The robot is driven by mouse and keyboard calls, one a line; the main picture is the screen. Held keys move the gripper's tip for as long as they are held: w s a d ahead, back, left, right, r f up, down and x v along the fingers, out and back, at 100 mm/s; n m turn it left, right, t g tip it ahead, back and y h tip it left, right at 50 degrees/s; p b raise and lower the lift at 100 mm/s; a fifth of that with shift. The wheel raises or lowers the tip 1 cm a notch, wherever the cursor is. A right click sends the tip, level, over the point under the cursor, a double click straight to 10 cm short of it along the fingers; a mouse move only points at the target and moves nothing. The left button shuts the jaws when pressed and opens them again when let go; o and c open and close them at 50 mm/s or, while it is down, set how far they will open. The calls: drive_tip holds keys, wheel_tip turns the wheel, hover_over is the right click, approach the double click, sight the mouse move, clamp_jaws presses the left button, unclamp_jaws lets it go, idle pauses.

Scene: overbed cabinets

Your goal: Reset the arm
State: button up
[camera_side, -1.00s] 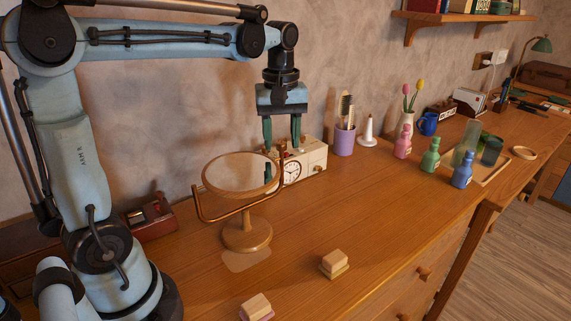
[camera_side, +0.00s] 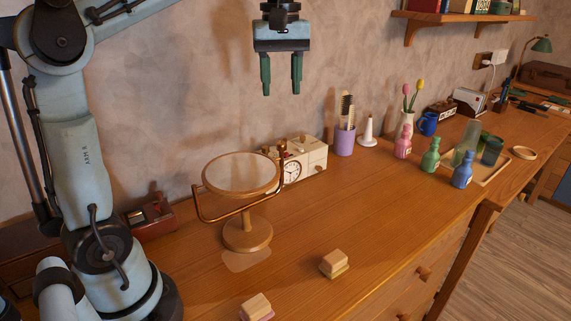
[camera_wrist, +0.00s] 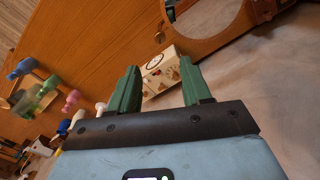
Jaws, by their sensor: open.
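My gripper (camera_side: 281,76) hangs high above the table in the side view, pointing down. Its two green fingers are apart with nothing between them. It is in the air above and behind the round mirror (camera_side: 241,174) and the cream clock box (camera_side: 303,160), touching neither. In the wrist view my gripper (camera_wrist: 160,88) also shows its fingers spread. The clock box (camera_wrist: 160,70) appears beyond the fingertips there, and part of the mirror (camera_wrist: 205,42) shows at the top.
The wooden table (camera_side: 330,215) carries a purple cup (camera_side: 344,142), several coloured bottles (camera_side: 431,157) and two small blocks (camera_side: 334,262) near the front. A red-brown box (camera_side: 152,219) stands near my base. A shelf (camera_side: 460,17) is on the wall at upper right. The air around my gripper is clear.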

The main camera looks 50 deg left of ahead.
sight(282, 143)
wheel_tip(282, 143, down, 11)
drive_tip(key=shift+f, duration=0.2)
drive_tip(key=shift+f+m, duration=0.15)
drive_tip(key=shift+m, duration=0.15)
drive_tip(key=m, duration=1.6)
drive_tip(key=shift+m, duration=0.4)
